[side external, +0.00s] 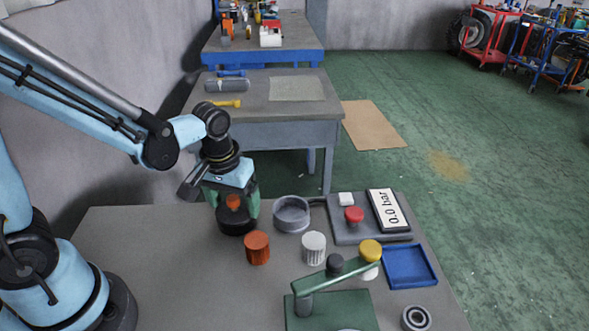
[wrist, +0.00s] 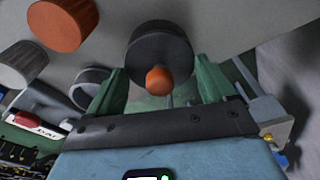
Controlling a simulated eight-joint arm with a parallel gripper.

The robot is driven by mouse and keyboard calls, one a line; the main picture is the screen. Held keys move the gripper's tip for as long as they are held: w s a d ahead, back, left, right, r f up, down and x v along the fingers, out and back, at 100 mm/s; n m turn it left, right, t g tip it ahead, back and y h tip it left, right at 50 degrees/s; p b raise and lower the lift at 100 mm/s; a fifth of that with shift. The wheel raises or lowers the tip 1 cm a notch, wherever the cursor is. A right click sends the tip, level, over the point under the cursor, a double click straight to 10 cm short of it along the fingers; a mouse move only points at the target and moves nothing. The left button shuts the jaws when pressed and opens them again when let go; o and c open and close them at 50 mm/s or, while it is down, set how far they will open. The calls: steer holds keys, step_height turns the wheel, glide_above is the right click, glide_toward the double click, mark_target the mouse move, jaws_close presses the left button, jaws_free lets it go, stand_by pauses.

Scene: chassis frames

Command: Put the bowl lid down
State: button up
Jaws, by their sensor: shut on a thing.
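The bowl lid (side external: 237,222) is a round black piece with an orange knob on top. In the wrist view the lid (wrist: 162,45) sits between the fingertips of my gripper (wrist: 160,72), with the orange knob towards the camera. The lid is at or just above the grey table; I cannot tell whether it touches. A grey round bowl (side external: 292,214), open at the top, stands just right of the lid; it also shows in the wrist view (wrist: 88,88).
An orange cylinder (side external: 257,248) and a white ridged cylinder (side external: 313,247) stand in front. A gauge panel (side external: 345,234) with a red knob, a blue tray (side external: 408,280), a green lever fixture (side external: 331,310) and a metal ring (side external: 416,318) lie right. The table's left is clear.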

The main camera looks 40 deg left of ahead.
mark_target(222, 216)
steer(key=shift+f, duration=0.1)
steer(key=o, duration=0.9)
step_height(222, 216, up, 11)
steer(key=s+m+t, duration=0.3)
steer(key=m+t, duration=0.1)
steer(key=t, duration=0.2)
steer(key=shift+a+m+h, duration=0.3)
steer(key=shift+a, duration=0.05)
steer(key=shift+w+f, duration=0.1)
